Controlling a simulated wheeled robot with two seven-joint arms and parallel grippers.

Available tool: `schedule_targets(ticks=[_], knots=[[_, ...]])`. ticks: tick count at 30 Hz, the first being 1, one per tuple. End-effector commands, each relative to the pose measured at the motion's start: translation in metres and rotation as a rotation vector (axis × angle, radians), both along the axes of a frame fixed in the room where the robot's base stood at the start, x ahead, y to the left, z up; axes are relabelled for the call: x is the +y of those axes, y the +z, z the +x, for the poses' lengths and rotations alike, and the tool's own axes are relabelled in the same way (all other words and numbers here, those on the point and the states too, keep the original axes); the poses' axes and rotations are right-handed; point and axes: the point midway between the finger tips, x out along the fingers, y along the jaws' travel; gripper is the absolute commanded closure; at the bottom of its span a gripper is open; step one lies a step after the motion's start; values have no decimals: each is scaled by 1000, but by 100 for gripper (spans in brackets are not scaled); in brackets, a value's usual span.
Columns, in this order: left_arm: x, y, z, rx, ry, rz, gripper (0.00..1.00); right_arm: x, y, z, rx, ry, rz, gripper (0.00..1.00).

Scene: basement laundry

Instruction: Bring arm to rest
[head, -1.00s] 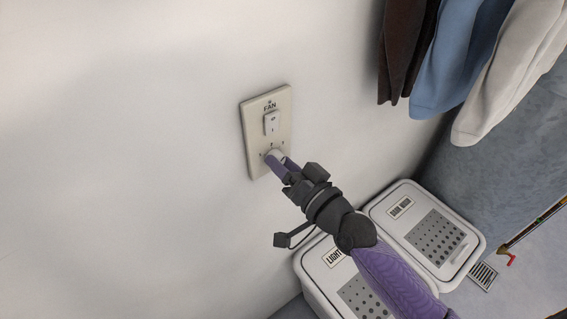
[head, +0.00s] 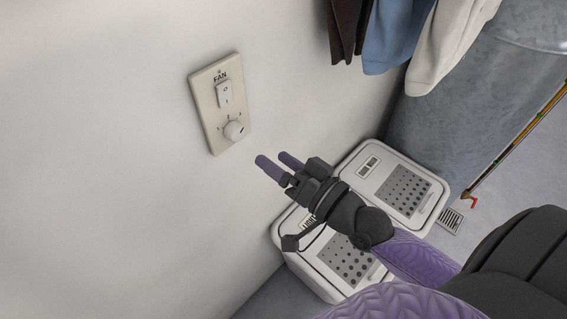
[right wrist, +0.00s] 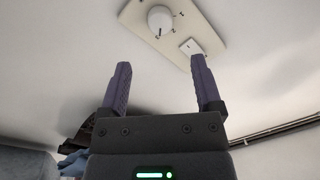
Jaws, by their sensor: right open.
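My right gripper (head: 275,162) is open and empty, with its two purple fingers apart. It is off the wall, to the lower right of the fan control plate (head: 208,108) in the head view. The plate carries a rocker switch (head: 225,93) and, below it, a round white knob (head: 236,130). In the right wrist view the knob (right wrist: 159,20) and the rocker switch (right wrist: 191,47) show beyond the open fingers (right wrist: 163,85), and nothing is between them. My left gripper is not in view.
Two white lidded bins (head: 411,168) (head: 318,262) stand by the wall below my right arm. Clothes (head: 395,35) hang at the upper right. The wall left of the plate is bare.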

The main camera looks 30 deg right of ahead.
Motion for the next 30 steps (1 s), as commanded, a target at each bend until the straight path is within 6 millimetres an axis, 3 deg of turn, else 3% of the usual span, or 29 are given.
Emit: schedule_targets(ticks=[4,16,19,20,22,25,28,30], knots=[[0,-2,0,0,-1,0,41,-6,-1,-14,1,1,0,17],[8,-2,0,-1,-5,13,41,-6,0,-16,-1,0,1,17],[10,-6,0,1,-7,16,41,-10,-17,-14,22,-16,-23,17],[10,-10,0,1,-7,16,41,-14,-32,-12,43,-31,-48,17],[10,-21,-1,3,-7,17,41,-27,-87,-10,128,-75,-137,17],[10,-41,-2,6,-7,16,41,-49,-192,-22,314,-130,-315,17],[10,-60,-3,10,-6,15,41,-63,-295,-56,525,-130,-491,17],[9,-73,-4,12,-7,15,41,-66,-361,-92,683,-93,-605,17]])
